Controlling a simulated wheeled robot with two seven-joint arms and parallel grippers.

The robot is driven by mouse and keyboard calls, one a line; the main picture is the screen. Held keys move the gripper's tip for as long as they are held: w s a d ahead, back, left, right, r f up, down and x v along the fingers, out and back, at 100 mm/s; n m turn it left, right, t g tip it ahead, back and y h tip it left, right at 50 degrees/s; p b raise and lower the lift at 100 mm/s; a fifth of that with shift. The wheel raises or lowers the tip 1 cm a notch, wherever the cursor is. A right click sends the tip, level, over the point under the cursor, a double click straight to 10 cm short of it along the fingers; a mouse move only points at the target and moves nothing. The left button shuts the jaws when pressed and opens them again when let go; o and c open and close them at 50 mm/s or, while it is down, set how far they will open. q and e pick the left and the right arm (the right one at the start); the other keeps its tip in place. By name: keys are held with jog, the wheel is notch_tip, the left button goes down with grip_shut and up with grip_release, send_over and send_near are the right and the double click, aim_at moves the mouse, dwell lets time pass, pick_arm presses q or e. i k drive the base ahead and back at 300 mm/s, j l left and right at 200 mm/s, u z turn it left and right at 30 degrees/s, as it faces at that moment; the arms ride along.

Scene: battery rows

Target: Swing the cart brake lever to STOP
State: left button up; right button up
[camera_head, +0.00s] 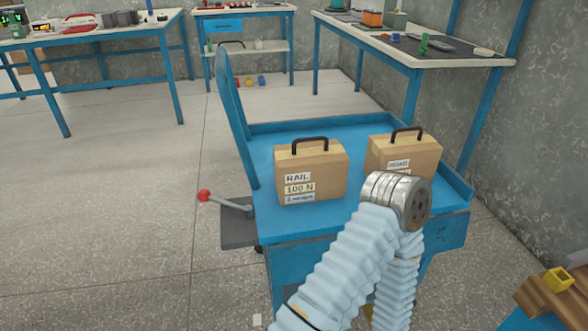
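The blue cart (263,222) stands in the middle of the view. Its brake lever (228,204) is a grey rod on the cart's left side, above a dark grey plate (238,236). The lever's red knob (204,196) points left, away from the cart. No STOP marking can be read on the plate. Neither of my grippers is in view. One of my arms, in pale blue ribbed sleeves with a metal joint, rises from the bottom in front of the cart's right part and bends back down out of frame.
On the cart stand two tan cases, one labelled RAIL 100 N (325,172) and one partly hidden by my arm (412,150). Blue workbenches (125,25) line the back. A wooden piece with a yellow part (558,280) is at lower right. The floor left of the lever is clear.

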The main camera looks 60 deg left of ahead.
aim_at(203, 196)
jog(key=u, duration=1.65)
